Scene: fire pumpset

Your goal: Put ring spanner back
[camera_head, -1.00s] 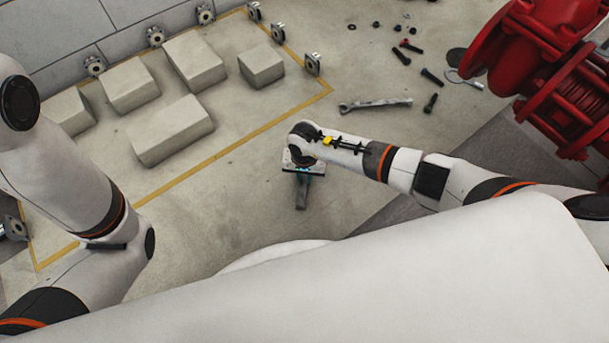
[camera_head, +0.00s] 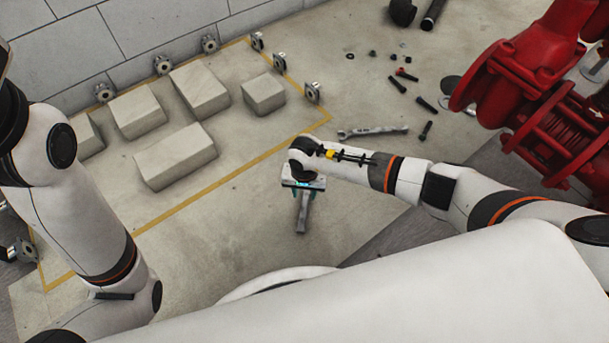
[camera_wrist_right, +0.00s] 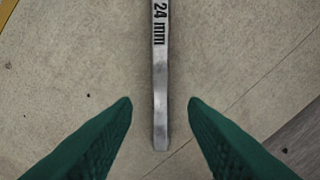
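My right gripper (camera_head: 301,200) is above the floor near the picture's centre, pointing down. In the right wrist view its two green fingers (camera_wrist_right: 160,104) are open. A grey metal spanner (camera_wrist_right: 160,80) marked "24 mm" lies between and below them, with a gap on each side. The near end of this spanner also shows below the gripper in the head view (camera_head: 301,222); its far end is hidden. A second spanner (camera_head: 375,131) lies on the floor farther back. I cannot tell which has the ring end. My left arm is at the left; its gripper is out of view.
Several pale blocks (camera_head: 175,156) stand inside a yellow floor outline (camera_head: 215,190). Small flanged fittings (camera_head: 312,92) line its edge. Bolts (camera_head: 397,84) and nuts lie at the back right. Red pump parts (camera_head: 520,90) stand at the right.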

